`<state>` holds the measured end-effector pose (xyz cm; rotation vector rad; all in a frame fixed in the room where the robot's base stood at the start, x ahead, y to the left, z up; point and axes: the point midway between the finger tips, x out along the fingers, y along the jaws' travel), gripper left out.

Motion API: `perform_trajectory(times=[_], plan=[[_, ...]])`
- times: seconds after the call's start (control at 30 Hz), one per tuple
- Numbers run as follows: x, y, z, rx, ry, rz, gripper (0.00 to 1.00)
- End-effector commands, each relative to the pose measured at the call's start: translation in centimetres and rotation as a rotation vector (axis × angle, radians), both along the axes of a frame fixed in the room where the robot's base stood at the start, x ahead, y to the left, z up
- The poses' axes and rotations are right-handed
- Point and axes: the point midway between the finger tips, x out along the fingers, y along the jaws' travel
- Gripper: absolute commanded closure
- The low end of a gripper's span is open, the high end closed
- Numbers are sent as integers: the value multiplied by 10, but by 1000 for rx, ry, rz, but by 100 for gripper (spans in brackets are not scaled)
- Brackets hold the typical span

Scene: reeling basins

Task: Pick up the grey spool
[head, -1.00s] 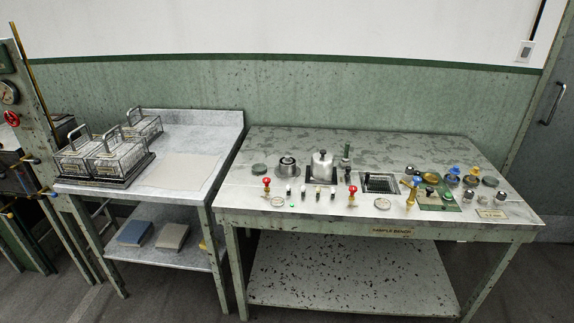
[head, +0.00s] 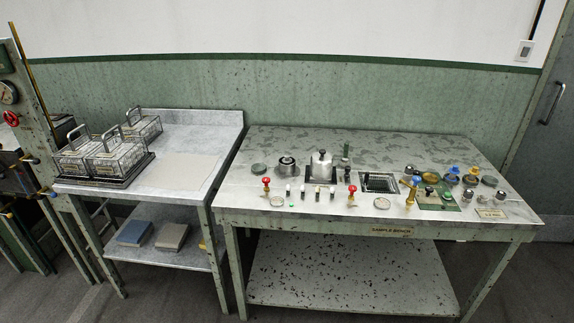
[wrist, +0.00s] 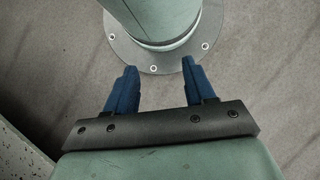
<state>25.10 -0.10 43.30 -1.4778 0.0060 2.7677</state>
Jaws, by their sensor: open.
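No spool can be told for certain at this size. A round grey metal piece with a dark centre (head: 287,164), possibly the grey spool, stands at the back left of the sample bench (head: 260,205) in the head view. My gripper (wrist: 159,66) shows only in the wrist view. The wrist view shows no spool, and the head view does not show my gripper.
A lidded metal pot (head: 321,166) stands right of the round piece. Red-knobbed valves, small bottles and a dark grate (head: 380,182) crowd the bench, with several knobs and jars at the right. The left table (head: 190,170) holds wire baskets (head: 117,158). The bench's back strip is clear.

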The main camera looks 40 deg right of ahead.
Motion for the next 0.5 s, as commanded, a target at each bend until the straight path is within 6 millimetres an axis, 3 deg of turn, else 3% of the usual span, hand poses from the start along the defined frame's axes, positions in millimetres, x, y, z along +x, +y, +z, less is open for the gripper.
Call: perform_trajectory(times=[0.17, 0.5], plan=[[27, -1, -1, -13, -26, -9, 46], [146, -2, 16, -75, -142, -62, 46]])
